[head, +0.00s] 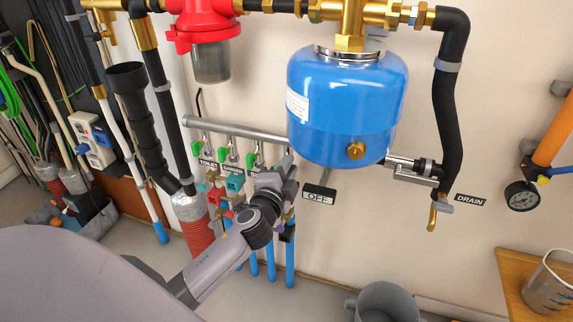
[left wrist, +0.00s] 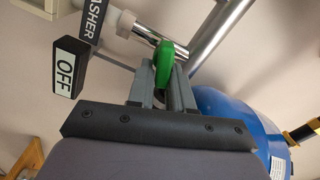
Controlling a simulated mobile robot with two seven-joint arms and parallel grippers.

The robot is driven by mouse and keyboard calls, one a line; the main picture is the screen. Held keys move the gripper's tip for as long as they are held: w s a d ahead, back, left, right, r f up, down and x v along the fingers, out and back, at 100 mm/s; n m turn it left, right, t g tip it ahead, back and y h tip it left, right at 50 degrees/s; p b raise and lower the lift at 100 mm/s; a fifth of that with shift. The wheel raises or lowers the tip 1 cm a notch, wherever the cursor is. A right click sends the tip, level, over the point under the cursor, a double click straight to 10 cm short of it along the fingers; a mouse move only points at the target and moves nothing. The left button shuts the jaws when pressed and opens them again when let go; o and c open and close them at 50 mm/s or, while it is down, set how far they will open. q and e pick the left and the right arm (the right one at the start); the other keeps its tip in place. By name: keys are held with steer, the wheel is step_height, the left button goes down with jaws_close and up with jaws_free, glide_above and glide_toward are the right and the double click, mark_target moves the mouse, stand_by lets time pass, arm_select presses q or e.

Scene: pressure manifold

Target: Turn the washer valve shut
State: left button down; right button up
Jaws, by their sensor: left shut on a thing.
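The washer valve's green handle (left wrist: 164,62) shows in the left wrist view, on a stub pipe beside a dark tag (left wrist: 92,18) that reads "ASHER". My left gripper (left wrist: 164,82) is shut on this handle, with one finger on each side. In the head view my left gripper (head: 286,166) is at the right end of the valve row, below the grey manifold pipe (head: 235,131), and hides the washer valve. An "OFF" sign (head: 319,197) hangs just right of the gripper, and it also shows in the left wrist view (left wrist: 66,70). My right gripper is not in view.
Green valves for toilet (head: 196,149) and garden (head: 224,155) stand close on the left, with another partly hidden one (head: 251,160) beside my gripper. A blue tank (head: 345,105) hangs just above right. Blue pipes (head: 271,262) run below.

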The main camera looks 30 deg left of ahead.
arm_select(q)
steer(key=m, duration=0.2)
steer(key=shift+f+m, duration=0.3)
steer(key=shift+m, duration=0.4)
steer(key=shift+f, duration=0.1)
steer(key=shift+a, duration=0.1)
steer(key=c, duration=1.1)
jaws_free()
steer(key=shift+c, duration=0.2)
